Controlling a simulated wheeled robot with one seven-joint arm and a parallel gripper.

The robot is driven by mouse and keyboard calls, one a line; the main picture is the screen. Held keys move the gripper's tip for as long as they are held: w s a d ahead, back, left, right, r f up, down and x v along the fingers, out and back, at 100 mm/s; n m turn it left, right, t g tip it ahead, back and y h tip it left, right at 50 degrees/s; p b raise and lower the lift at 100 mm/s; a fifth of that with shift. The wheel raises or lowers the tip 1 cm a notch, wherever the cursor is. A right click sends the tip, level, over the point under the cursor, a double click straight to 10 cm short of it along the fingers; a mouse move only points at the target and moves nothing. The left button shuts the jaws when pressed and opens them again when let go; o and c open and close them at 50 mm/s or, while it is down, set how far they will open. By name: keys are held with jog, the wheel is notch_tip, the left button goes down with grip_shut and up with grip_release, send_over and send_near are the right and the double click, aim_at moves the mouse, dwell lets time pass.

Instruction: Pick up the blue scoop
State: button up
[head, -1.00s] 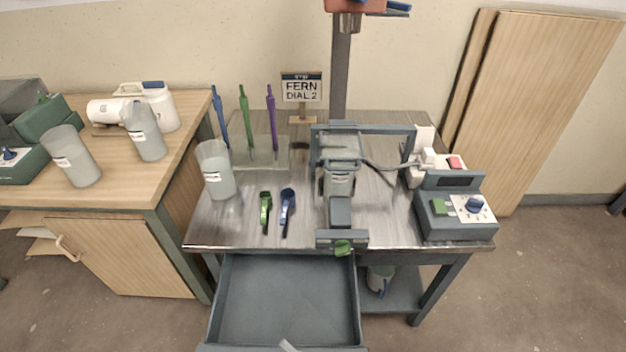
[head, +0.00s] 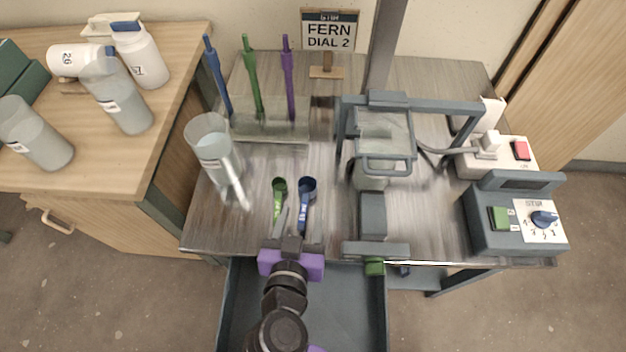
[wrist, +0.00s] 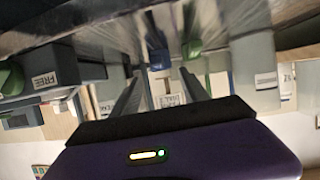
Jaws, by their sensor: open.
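The blue scoop (head: 307,187) lies on the metal bench top near its front, bowl toward the back and handle toward me. The green scoop (head: 279,186) lies close beside it on the left. My gripper (head: 301,222) is open and empty, over the front edge of the bench at the handle ends of the scoops. Its fingers point toward the scoops; I cannot tell whether they touch the blue handle. In the wrist view both fingers stand apart with a gap, and blurred blue and green shapes show beyond them.
A clear bucket (head: 211,150) stands left of the scoops, with a pale blurred strip at its front. A rack (head: 270,133) with blue, green and purple sticks stands behind. A framed device (head: 372,215) is close on the right. The open drawer (head: 356,300) is below.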

aim_at(306, 195)
jog(key=shift+x, duration=3.95)
jog(key=shift+a+f, duration=0.1)
jog(key=shift+s, duration=0.1)
jog(key=c, duration=1.1)
grip_shut()
